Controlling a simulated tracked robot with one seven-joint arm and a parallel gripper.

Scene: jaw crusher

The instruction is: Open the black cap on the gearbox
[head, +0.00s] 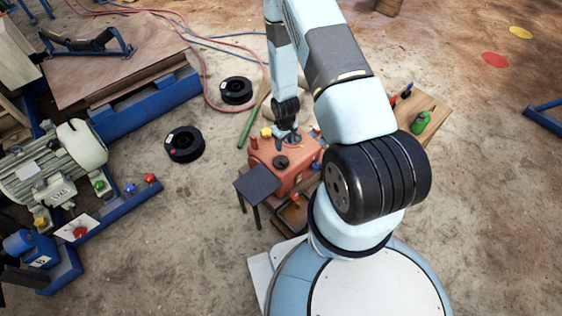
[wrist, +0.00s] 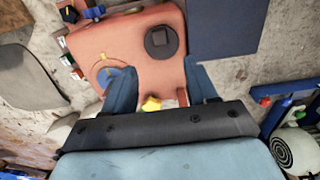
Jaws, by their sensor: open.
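The orange-red gearbox (head: 262,158) stands below my arm in the head view. It fills the upper middle of the wrist view (wrist: 115,45). The black cap (head: 281,162) is a dark round piece on its top face. In the wrist view the cap (wrist: 161,41) shows a square raised middle and lies beyond my fingertips. My gripper (wrist: 160,72) is open, its two blue-grey fingers spread over the gearbox with no cap between them. In the head view my gripper (head: 287,133) is small and partly merges with the gearbox's far side.
A yellow part (wrist: 152,104) shows between my fingers. A blue round part (wrist: 110,80) sits on the gearbox left of them. A dark square stand (head: 257,183) is close beside the gearbox. A wooden board (head: 432,120) with a green item lies right. Black spools (head: 184,144) lie left.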

